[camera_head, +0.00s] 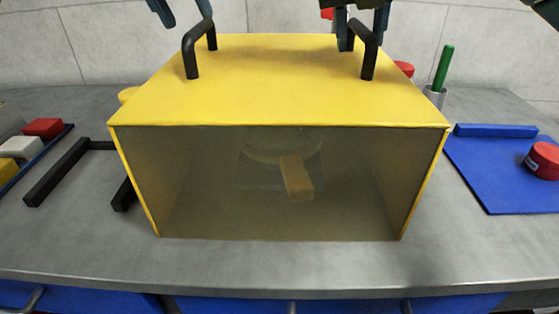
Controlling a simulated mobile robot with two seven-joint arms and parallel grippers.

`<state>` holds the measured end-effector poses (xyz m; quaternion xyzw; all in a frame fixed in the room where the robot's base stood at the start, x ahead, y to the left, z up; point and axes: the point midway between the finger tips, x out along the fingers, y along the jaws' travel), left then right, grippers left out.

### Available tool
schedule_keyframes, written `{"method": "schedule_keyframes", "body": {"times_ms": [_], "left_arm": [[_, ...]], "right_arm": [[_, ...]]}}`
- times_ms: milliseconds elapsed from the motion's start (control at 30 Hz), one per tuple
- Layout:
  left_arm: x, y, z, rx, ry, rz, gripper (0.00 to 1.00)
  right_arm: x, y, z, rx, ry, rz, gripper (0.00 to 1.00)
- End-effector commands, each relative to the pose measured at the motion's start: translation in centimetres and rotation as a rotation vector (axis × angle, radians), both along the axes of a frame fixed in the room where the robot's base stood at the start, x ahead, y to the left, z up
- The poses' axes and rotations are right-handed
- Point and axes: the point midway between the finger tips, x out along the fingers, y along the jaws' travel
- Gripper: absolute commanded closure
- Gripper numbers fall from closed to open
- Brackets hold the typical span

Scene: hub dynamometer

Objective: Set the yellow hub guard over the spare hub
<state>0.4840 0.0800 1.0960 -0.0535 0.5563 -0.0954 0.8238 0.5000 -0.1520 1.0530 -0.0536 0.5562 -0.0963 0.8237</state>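The yellow hub guard (280,85) is a large box with a yellow top and yellow edges, a see-through front panel and two black handles on top. Through the panel a dim round form with a tan block (297,178), perhaps the spare hub, shows; I cannot tell whether it is inside or behind the guard. My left gripper (182,10) is open above the left handle (191,55), its fingers apart and empty. My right gripper (362,25) is open, its fingers on either side of the upper part of the right handle (369,58). Both grippers are cut off by the top edge.
Black bars (58,170) lie on the grey counter (60,240) left of the guard, near a tray with red and white blocks (43,128). At right are a blue mat (505,180) with a red round piece (543,160), and a cup (435,96) with a green-handled tool.

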Motion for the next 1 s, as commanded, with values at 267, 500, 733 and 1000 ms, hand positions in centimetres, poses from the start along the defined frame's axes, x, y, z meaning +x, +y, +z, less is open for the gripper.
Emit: {"method": "schedule_keyframes", "body": {"times_ms": [267,500,733,1000], "left_arm": [[-2.0,1.3,5.1,0.000,-0.002,0.004,0.64],[-2.7,1.7,6.7,0.000,0.001,0.003,0.64],[-2.7,1.7,6.7,-0.001,0.001,0.002,0.64],[-2.7,1.6,6.7,-0.001,0.001,0.002,0.64]], "right_arm": [[0.0,0.0,0.0,0.000,0.000,0.000,0.64],[-0.1,0.1,0.3,0.000,-0.001,0.000,0.64],[-1.4,0.9,3.6,-0.001,-0.007,0.000,0.64],[-3.4,2.1,8.6,-0.001,-0.005,-0.001,0.64]]}}
